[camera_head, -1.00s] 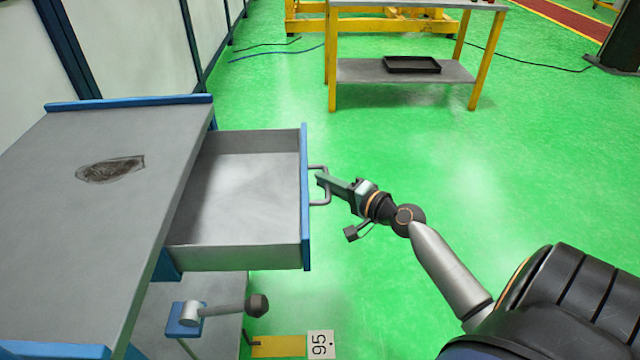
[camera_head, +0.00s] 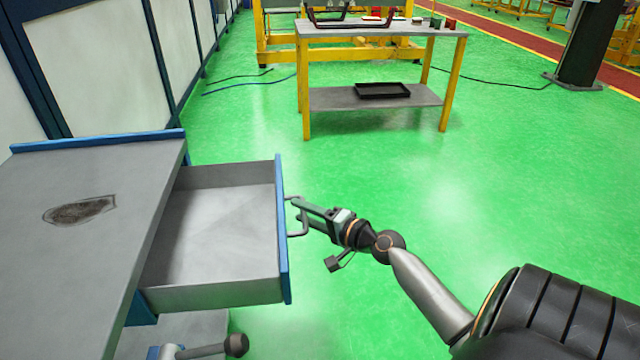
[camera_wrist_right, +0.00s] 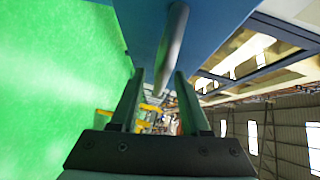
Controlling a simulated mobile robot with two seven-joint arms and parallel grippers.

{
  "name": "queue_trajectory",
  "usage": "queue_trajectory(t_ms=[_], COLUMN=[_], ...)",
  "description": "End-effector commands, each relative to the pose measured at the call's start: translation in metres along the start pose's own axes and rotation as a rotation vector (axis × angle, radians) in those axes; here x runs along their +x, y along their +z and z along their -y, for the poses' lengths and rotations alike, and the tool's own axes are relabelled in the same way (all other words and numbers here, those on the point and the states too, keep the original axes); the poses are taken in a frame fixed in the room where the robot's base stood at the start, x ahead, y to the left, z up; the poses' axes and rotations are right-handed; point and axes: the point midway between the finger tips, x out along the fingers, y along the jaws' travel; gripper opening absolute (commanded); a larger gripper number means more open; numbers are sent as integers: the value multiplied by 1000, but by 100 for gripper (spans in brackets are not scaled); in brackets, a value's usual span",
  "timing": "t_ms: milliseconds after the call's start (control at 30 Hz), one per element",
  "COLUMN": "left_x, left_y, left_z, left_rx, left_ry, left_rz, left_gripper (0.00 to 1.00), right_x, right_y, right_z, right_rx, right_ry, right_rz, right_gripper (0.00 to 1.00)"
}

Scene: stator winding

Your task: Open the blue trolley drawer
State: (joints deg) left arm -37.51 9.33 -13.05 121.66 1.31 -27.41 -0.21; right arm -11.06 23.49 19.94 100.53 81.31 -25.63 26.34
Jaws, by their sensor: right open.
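The blue trolley drawer (camera_head: 224,227) is pulled well out of the grey-topped trolley (camera_head: 75,245), and its inside is empty. Its blue front carries a grey bar handle (camera_head: 298,233), which also shows in the right wrist view (camera_wrist_right: 173,45). My right gripper (camera_head: 302,212) is open at the handle. In the right wrist view the bar lies between the two spread fingers; whether either finger touches it cannot be told. My left gripper is out of view.
A yellow-legged table (camera_head: 376,98) with a black tray (camera_head: 382,90) on its lower shelf stands beyond. A grey rod with a dark knob (camera_head: 236,345) shows below the drawer. Green floor (camera_head: 450,210) right of the drawer is clear.

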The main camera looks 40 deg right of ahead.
Motion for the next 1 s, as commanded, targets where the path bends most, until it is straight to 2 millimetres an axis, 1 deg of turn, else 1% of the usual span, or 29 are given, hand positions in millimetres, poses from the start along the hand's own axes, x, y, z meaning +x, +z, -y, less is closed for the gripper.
queue_trajectory(t_ms=[167,333,433,500,600,700,800,1000], left_x=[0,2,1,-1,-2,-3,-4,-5], left_y=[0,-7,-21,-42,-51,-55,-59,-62], left_z=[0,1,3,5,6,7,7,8], left_rx=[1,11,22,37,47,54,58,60], left_ry=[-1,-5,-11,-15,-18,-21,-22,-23], left_rz=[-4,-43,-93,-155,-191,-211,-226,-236], left_gripper=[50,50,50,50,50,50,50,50], right_x=[-24,-58,-77,-90,-104,-114,-120,-121], right_y=[1,1,0,1,0,0,0,0], right_z=[-2,-3,-2,-3,-2,-1,-1,0], right_rx=[0,1,0,3,2,1,0,0], right_ry=[4,4,4,4,3,2,2,0], right_rz=[1,0,-1,-1,-2,-1,-1,0], right_gripper=[46,46,46,46,46,46,46,46])
